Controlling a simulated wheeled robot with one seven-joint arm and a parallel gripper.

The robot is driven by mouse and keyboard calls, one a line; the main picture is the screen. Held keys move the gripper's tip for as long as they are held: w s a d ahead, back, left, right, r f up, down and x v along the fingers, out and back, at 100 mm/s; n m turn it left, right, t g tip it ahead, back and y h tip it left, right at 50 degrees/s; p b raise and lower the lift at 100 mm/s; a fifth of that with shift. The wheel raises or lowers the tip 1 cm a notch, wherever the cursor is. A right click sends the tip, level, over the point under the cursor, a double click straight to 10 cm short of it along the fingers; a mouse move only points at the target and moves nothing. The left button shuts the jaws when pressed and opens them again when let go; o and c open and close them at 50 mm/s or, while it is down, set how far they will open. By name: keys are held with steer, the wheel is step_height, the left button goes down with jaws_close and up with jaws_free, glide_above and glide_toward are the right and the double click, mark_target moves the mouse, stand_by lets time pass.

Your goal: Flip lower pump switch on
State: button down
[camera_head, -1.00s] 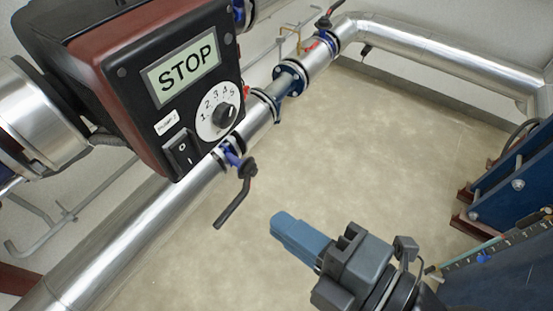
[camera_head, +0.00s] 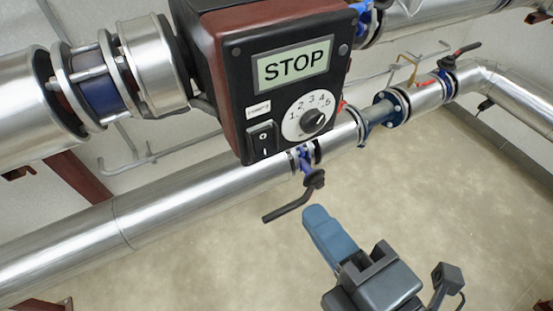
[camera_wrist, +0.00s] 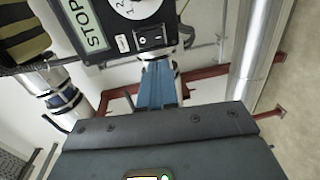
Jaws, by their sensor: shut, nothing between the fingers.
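The pump control box (camera_head: 290,75) is black and dark red, with a display reading STOP (camera_head: 293,64) and a numbered dial (camera_head: 310,118). Its black rocker switch (camera_head: 263,138), marked O and I, is at the lower left of the panel. In the wrist view the switch (camera_wrist: 150,40) shows just beyond the fingertips. My gripper (camera_head: 318,215) has blue fingers, shut and empty. In the head view it is below and right of the box, apart from the switch. The blue fingers (camera_wrist: 157,85) point toward the switch in the wrist view.
A valve with a black lever (camera_head: 293,200) hangs below the box, close to my fingers. A silver pipe (camera_head: 180,200) runs diagonally behind the box. Another valve with a dark handle (camera_head: 462,50) is at upper right. The floor at lower right is clear.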

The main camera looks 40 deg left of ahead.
mark_target(266, 154)
steer(key=p+x, duration=0.2)
steer(key=x, duration=0.8)
steer(key=shift+a+r+p, duration=0.15)
steer(key=shift+a+p, duration=0.05)
steer(key=shift+p, duration=0.2)
steer(key=shift+w+a, duration=0.25)
steer(key=shift+a, duration=0.2)
steer(key=shift+f, duration=0.25)
steer(key=shift+a+f+y+b, duration=0.1)
steer(key=shift+f+y+b, duration=0.2)
steer(key=shift+b, duration=0.9)
steer(key=shift+r, duration=0.3)
